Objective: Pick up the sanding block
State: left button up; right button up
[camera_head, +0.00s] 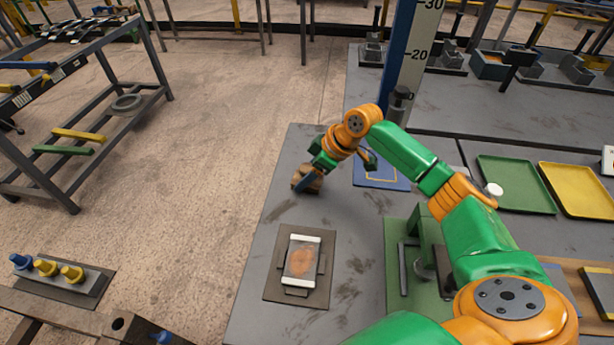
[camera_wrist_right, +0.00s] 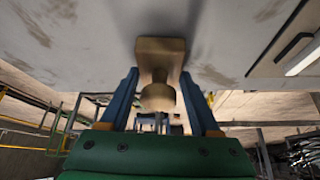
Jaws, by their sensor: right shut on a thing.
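The sanding block (camera_head: 312,187) is a small brown wooden block near the left edge of the grey table. In the right wrist view it shows as a tan block (camera_wrist_right: 160,48) with a round knob. My right gripper (camera_head: 304,181) reaches down to it, and its blue fingers (camera_wrist_right: 160,76) are shut on it, one on each side. The head view partly hides the block behind the gripper. Whether it touches the table or hangs just above it, I cannot tell. My left gripper is not in view.
A dark mat with a white-edged, rust-marked plate (camera_head: 302,261) lies nearer on the table (camera_head: 340,217). A blue mat (camera_head: 382,176) is right of the gripper. Green (camera_head: 515,185) and yellow (camera_head: 575,190) trays lie farther right. A ruled post (camera_head: 408,55) stands behind.

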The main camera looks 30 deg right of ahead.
aim_at(305, 167)
notch_tip(305, 167, up, 3)
jog(key=shift+w+r+b, duration=0.1)
jog(key=shift+b, duration=0.4)
jog(key=s+r, duration=0.1)
jog(key=r, duration=0.1)
jog(key=s+d+r, duration=0.1)
jog(key=s+r, duration=0.1)
jog(key=shift+s+d, duration=0.15)
jog(key=shift+d, duration=0.05)
jog(key=s+d+r+b, duration=0.3)
jog(key=s+r, duration=0.2)
jog(key=s, duration=0.5)
jog(key=shift+d+r+b, duration=0.3)
jog(key=shift+r+b, duration=0.1)
